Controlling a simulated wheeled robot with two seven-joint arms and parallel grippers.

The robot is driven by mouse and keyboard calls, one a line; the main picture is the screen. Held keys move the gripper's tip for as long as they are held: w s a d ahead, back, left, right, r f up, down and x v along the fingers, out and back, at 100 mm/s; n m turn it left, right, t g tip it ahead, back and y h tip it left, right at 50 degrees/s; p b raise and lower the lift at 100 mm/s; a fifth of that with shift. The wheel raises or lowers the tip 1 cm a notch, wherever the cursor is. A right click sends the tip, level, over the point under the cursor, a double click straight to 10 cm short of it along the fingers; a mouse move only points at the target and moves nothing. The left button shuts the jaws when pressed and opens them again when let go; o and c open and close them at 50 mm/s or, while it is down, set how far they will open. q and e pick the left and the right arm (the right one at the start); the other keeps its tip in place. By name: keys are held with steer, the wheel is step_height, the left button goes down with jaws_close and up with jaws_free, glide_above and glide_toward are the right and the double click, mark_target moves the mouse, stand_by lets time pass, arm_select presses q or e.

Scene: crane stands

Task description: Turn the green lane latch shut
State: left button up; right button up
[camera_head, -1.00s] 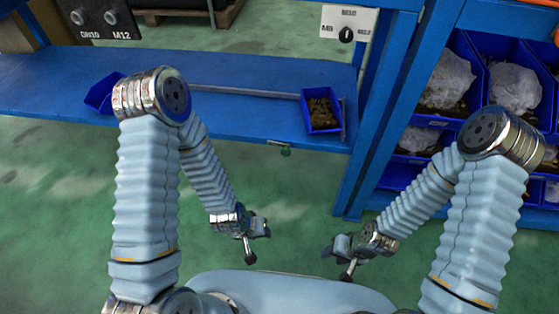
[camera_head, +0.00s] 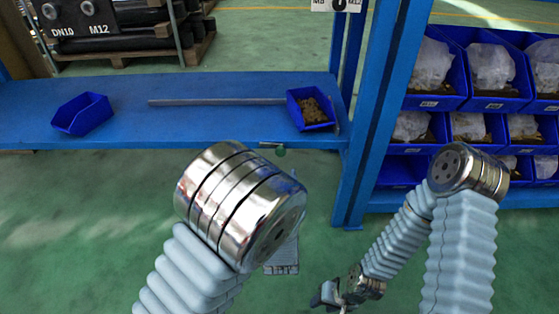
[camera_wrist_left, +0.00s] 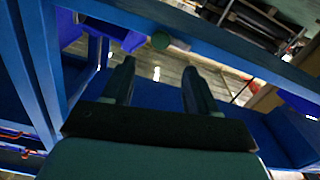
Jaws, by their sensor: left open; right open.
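A small green round knob (camera_head: 280,152), which looks like the green lane latch, hangs at the front edge of the blue shelf. A short metallic bar (camera_head: 268,145) is just above it. A green rounded piece (camera_wrist_left: 168,42) also shows beyond the fingers in the left wrist view. My left gripper (camera_wrist_left: 157,72) is open there, with nothing between its two dark fingers, and apart from the green piece. In the head view it is hidden behind my left arm. My right gripper (camera_head: 328,298) is open and low at the bottom, away from the shelf.
The blue shelf (camera_head: 210,122) carries an empty blue bin (camera_head: 82,114), a long grey rail (camera_head: 215,102) and a blue bin of brown parts (camera_head: 310,108). A blue post (camera_head: 372,125) stands right of the knob. Racked blue bins (camera_head: 490,97) fill the right. Green floor is open below the shelf.

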mark_target(281, 153)
arm_select(q)
steer(key=w, duration=0.8)
steer(key=shift+w+b, duration=0.3)
steer(key=shift+b, duration=0.05)
steer(key=c, duration=1.1)
